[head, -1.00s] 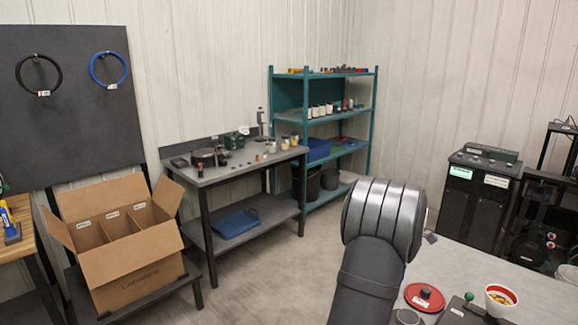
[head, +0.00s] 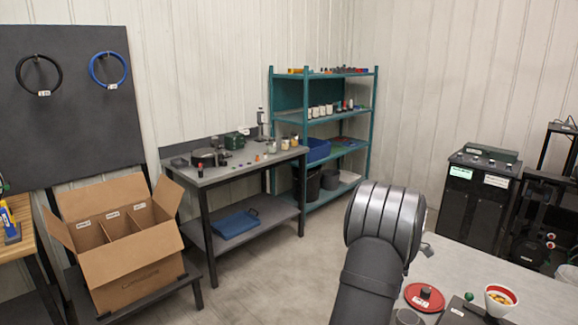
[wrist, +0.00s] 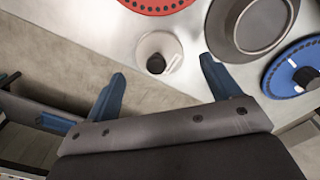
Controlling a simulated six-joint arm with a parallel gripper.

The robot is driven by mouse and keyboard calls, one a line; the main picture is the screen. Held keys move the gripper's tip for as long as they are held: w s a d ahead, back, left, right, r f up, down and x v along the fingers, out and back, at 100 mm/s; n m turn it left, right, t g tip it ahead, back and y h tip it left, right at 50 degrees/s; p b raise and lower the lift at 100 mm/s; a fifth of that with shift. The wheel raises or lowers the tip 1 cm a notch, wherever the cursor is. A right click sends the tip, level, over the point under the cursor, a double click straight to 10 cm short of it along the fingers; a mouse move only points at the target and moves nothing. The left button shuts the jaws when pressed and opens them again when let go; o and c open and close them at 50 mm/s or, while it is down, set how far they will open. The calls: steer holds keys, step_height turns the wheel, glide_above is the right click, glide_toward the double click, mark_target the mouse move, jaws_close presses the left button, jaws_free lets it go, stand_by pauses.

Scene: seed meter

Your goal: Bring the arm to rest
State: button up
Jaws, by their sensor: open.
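My gripper (wrist: 160,92) shows in the wrist view with its two blue fingers spread wide and nothing between them. It hangs over the edge of a light grey table, above the floor and table edge. In the head view only my dark grey arm shows, rising in front of the table; my gripper is hidden there.
The grey table (head: 540,296) bears a red disc (head: 424,298) and a red-rimmed white cup (head: 500,299). An open carton (head: 130,270) stands left.

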steer(key=shift+d+r, duration=0.1)
steer(key=shift+r, duration=0.85)
steer(key=shift+m, duration=0.4)
steer(key=s+d+r, duration=0.2)
steer(key=s+r, duration=0.1)
steer(key=s, duration=0.4)
steer(key=s+d+r, duration=0.2)
steer(key=s+r, duration=0.1)
steer(key=s, duration=0.4)
steer(key=s+d+r, duration=0.2)
steer(key=s, duration=0.5)
steer(key=shift+s+d+r, duration=0.3)
steer(key=shift+s+r, duration=0.05)
steer(key=shift+r, duration=0.05)
glide_toward(408, 317)
steer(key=shift+s+d+f, duration=0.2)
steer(key=shift+s+f, duration=0.25)
steer(key=shift+s+d+f, duration=0.15)
steer(key=shift+s+f, duration=0.3)
steer(key=f, duration=0.1)
steer(key=w+f, duration=0.1)
steer(key=a+f, duration=0.1)
steer(key=shift+w, duration=0.35)
steer(key=shift+d+f, duration=0.1)
steer(key=shift+f, duration=0.6)
steer(key=shift+o, duration=0.2)
